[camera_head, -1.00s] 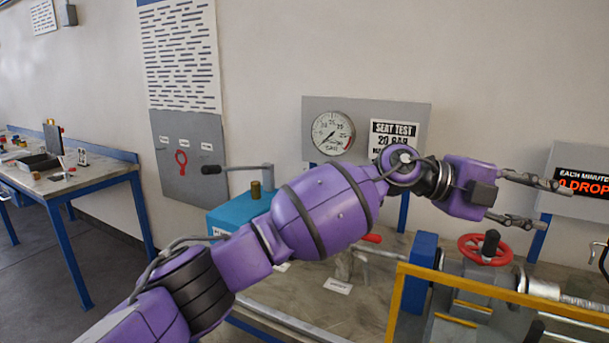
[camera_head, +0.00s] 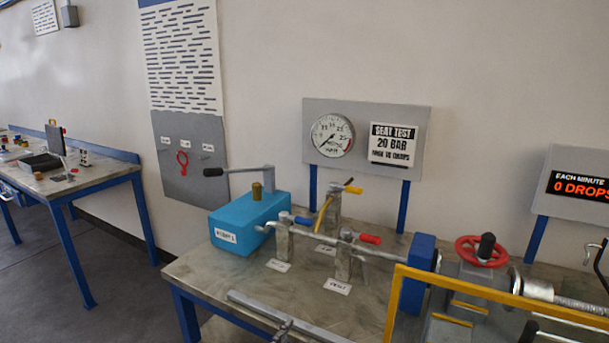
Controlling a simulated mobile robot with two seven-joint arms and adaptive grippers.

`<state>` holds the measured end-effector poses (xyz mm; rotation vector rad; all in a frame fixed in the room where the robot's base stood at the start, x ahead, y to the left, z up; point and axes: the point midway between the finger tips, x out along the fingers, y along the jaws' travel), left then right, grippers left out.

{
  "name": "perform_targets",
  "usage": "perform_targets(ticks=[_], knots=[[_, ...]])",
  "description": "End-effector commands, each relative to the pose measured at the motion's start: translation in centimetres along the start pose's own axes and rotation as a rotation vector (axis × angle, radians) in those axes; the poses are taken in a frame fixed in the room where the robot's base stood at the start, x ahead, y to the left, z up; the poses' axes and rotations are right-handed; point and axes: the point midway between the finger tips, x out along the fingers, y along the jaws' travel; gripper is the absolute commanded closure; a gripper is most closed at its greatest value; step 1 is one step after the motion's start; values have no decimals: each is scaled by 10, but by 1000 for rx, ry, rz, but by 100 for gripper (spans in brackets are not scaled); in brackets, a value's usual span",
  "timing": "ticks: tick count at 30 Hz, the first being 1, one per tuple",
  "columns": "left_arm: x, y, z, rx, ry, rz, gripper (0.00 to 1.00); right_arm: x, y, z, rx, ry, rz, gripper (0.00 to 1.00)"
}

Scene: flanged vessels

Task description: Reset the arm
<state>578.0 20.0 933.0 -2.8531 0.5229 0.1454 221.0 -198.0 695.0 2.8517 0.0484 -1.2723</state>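My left arm no longer spans the view. Only what looks like a dark, ridged fingertip of my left gripper (camera_head: 283,329) shows at the bottom edge, in front of the bench's grey front rail. The rest of that gripper is out of frame, so its opening cannot be told. My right gripper is not in view.
A bench (camera_head: 200,268) holds a blue pump box (camera_head: 245,222) with a lever, and pipework with red, blue and yellow handles. A red handwheel (camera_head: 482,251) and yellow frame (camera_head: 400,290) stand at right. A gauge (camera_head: 332,135) and drop display (camera_head: 583,186) are behind.

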Motion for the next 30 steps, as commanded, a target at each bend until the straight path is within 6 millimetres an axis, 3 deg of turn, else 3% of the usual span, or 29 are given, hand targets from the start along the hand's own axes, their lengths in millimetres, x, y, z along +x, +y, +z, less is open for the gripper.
perform_targets(ticks=[1, 3, 5, 9, 15, 18, 23, 30], knots=[[-24, -4, 34, -41, -73, -17, 62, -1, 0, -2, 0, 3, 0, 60], [-58, -9, 76, -97, -165, -39, 62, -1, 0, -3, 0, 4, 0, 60], [-90, -11, 109, -147, -241, -60, 62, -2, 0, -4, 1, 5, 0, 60], [-174, -12, 178, -258, -399, -118, 62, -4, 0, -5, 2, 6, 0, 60], [-287, -4, 248, -326, -589, -191, 62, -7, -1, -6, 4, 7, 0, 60], [-324, 6, 268, -344, -654, -204, 62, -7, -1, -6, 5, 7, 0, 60], [-353, 14, 280, -356, -703, -210, 62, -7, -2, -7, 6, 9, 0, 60], [-356, 16, 282, -356, -708, -210, 62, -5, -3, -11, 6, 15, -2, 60]])
